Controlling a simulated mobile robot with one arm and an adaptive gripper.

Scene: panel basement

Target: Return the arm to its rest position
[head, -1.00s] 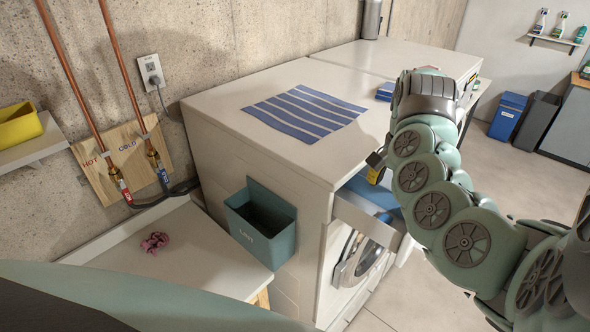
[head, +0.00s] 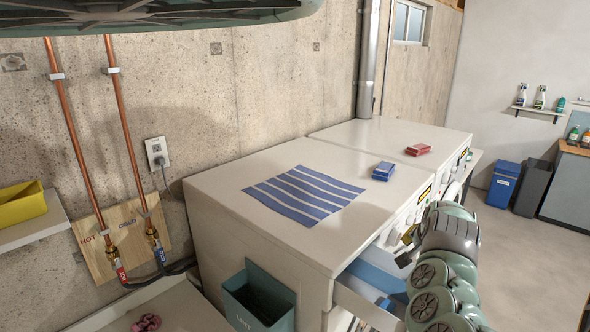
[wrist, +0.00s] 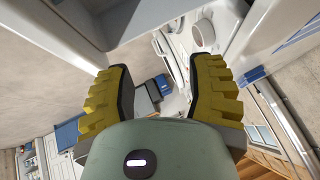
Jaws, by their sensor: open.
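My arm reaches up from the lower right in the head view, in front of the white machines. My gripper (head: 405,250) is small there and partly hidden by my arm, close above and beside the pulled-out drawer (head: 357,300) of the nearer machine. In the wrist view, the two yellow ribbed fingers of my gripper (wrist: 162,90) stand wide apart with nothing between them. White machine surfaces and the floor show beyond them.
A blue striped cloth (head: 305,193), a blue box (head: 383,171) and a red box (head: 418,150) lie on the machine tops. A green bin (head: 258,300) hangs on the machine's side. Copper pipes (head: 128,140) run down the left wall. Open floor (head: 530,260) lies right.

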